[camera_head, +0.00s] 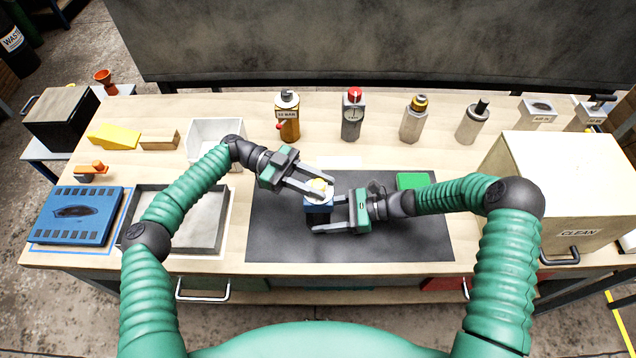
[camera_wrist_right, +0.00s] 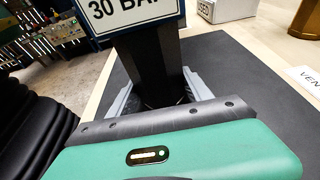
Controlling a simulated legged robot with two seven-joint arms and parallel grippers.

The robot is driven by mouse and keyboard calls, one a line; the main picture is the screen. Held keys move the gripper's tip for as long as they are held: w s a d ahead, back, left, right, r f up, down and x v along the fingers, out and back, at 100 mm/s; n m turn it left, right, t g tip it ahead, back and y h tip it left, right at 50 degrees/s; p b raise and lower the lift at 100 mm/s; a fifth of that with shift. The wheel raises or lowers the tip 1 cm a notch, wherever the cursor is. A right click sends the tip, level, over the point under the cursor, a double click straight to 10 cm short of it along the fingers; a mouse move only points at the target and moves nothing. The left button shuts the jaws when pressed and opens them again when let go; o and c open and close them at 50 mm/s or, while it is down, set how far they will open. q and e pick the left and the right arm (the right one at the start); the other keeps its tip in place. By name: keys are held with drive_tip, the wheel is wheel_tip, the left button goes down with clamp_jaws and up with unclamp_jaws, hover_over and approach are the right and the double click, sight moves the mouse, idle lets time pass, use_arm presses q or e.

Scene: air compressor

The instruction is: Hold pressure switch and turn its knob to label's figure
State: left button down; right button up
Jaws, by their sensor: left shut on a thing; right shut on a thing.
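The pressure switch (camera_head: 318,206) stands upright on the dark mat (camera_head: 275,240), with a blue and dark body and a pale yellow knob (camera_head: 318,185) on top. My right gripper (camera_head: 320,214) is shut on the body from the right. In the right wrist view the dark body (camera_wrist_right: 155,62) sits between its fingers (camera_wrist_right: 158,97), below a white label (camera_wrist_right: 135,12) reading "30 BA", its end cut off. My left gripper (camera_head: 322,191) reaches in from the upper left and is shut on the knob. Its fingers partly hide the knob, and its setting is too small to read.
A white bin (camera_head: 203,129), grey tray (camera_head: 178,247) and blue panel (camera_head: 50,222) lie left. A "CLEAN" box (camera_head: 540,165) stands right. The mat's front is bare.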

use_arm(q)
drive_tip(key=shift+w+f, duration=0.1)
drive_tip(key=shift+f, duration=0.15)
use_arm(e)
drive_tip(key=shift+s, duration=0.1)
use_arm(q)
drive_tip(key=c, duration=1.3)
unclamp_jaws()
drive_tip(key=shift+o, duration=1.2)
drive_tip(key=shift+r, duration=0.15)
drive_tip(key=v, duration=0.7)
drive_tip(key=shift+w+a, duration=0.15)
drive_tip(key=shift+a, duration=0.1)
use_arm(e)
drive_tip(key=o, duration=1.3)
drive_tip(key=shift+c, duration=0.2)
